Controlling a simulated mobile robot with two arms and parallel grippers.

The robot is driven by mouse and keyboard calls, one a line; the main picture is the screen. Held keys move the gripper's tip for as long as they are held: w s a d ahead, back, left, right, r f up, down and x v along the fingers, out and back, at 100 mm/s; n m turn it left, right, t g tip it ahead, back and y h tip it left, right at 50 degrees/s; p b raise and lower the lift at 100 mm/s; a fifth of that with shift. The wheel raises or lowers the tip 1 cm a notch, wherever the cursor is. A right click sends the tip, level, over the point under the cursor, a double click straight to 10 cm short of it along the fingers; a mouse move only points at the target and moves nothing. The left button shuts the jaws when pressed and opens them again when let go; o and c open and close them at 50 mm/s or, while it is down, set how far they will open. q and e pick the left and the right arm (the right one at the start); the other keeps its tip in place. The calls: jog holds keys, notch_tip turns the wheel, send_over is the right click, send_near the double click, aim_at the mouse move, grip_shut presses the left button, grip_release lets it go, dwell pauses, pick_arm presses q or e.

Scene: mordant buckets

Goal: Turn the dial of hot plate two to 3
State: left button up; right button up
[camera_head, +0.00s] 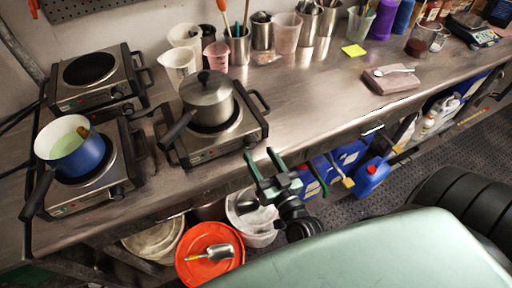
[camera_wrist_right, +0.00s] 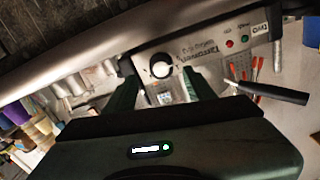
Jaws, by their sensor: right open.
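Three hot plates stand on the bench; I cannot read their numbers. The one nearest my right gripper (camera_head: 296,163) is the right hot plate (camera_head: 228,147), carrying a lidded steel pot (camera_head: 208,101). Its front panel (camera_wrist_right: 208,52) shows in the right wrist view, with a round dial (camera_wrist_right: 161,66) with a white mark. The dial lies between and beyond my open right fingers, with no visible contact. The dial's numbers are too small to read. My left gripper is not in view.
A blue pot (camera_head: 74,154) sits on the front left hot plate (camera_head: 118,182); the back left hot plate (camera_head: 117,83) is bare. Beakers (camera_head: 179,64) stand behind.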

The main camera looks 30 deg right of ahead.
aim_at(253, 145)
jog(key=w, duration=0.2)
jog(key=shift+w+r, duration=0.1)
jog(key=shift+w, duration=0.6)
grip_shut()
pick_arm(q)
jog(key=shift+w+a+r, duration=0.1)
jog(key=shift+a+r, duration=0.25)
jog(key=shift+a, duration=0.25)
